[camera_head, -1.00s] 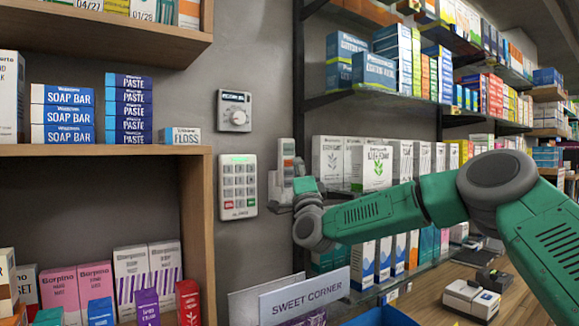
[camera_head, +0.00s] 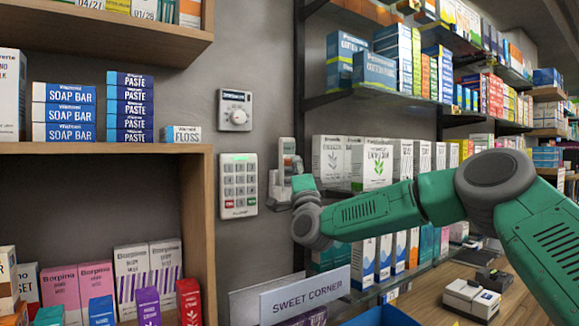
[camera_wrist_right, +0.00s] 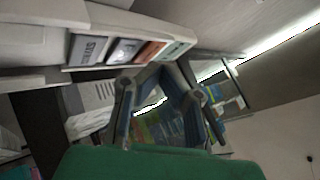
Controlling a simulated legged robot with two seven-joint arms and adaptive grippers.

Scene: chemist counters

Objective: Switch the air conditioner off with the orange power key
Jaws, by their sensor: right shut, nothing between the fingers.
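A white wall unit (camera_head: 287,158) is fixed to the grey wall, just right of a keypad; it looks like the air conditioner's control. In the right wrist view its face is close, with a row of grey, blue, orange and green keys. The orange key (camera_wrist_right: 150,52) is near my fingertips. My right gripper (camera_head: 281,191) is at the lower part of this unit, partly hidden behind my own wrist. The wrist view shows its fingers (camera_wrist_right: 156,72) shut and empty, just below the key row. I cannot tell whether they touch it. My left gripper is not in view.
A white keypad (camera_head: 239,187) with red and green keys and a dial thermostat (camera_head: 235,110) are on the wall to the left. A wooden shelf (camera_head: 120,149) stands left, stocked glass shelves right. A "SWEET CORNER" sign (camera_head: 305,296) stands below.

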